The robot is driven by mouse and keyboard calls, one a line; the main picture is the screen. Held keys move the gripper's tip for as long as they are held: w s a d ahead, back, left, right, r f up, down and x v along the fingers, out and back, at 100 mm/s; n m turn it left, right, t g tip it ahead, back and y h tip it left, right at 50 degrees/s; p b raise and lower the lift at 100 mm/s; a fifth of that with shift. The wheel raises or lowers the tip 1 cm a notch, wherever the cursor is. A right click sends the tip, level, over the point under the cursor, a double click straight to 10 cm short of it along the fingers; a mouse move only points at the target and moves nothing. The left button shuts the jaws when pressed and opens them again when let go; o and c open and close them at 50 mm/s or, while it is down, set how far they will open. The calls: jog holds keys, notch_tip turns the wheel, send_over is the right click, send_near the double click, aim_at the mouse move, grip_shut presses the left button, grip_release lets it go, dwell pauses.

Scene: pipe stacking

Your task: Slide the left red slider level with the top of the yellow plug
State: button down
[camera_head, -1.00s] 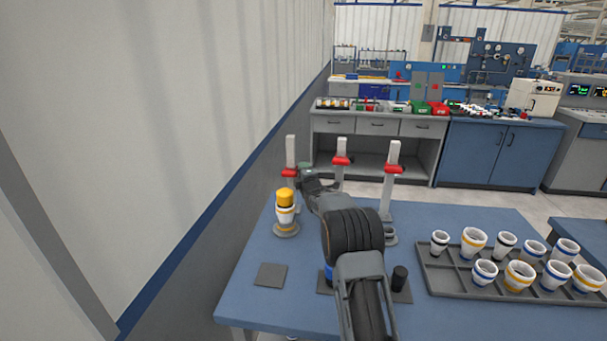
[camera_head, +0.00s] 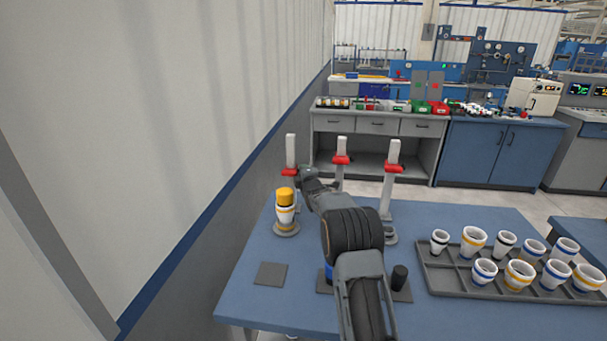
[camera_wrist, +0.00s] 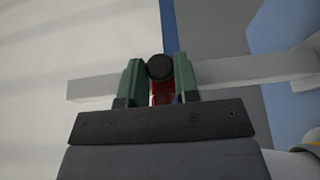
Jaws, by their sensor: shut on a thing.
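The left red slider (camera_head: 289,171) sits on the left upright grey post (camera_head: 291,150). The yellow plug (camera_head: 285,195) tops a white cup stack on a round base, in front of that post. In the head view the slider appears a little above the plug's top; the depth between them makes the true height hard to judge. My gripper (camera_head: 304,172) is at the slider's right side. In the wrist view, its green fingers (camera_wrist: 159,85) are shut on the red slider's dark round knob (camera_wrist: 159,68), with red (camera_wrist: 162,91) showing between them and the post (camera_wrist: 245,70) crossing behind.
Two more posts with red sliders, the middle (camera_head: 341,160) and the right (camera_head: 393,167), stand to the right. A grey tray (camera_head: 450,285) of white cups lies on the blue table (camera_head: 250,305). A wall (camera_head: 180,130) runs close along the left.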

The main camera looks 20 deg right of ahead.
notch_tip(320, 180, down, 4)
jog(key=b, duration=0.4)
jog(key=shift+r+b, duration=0.1)
jog(key=shift+b, duration=0.2)
jog(key=c, duration=0.9)
grip_release()
jog(key=shift+r, duration=0.1)
jog(key=shift+o, duration=0.2)
jog(key=s+a+b, duration=0.1)
jog(key=s, duration=1.2)
jog(key=shift+s+a+b, duration=0.3)
jog(key=shift+s+b, duration=0.05)
jog(key=shift+b, duration=0.05)
jog(key=shift+r, duration=0.1)
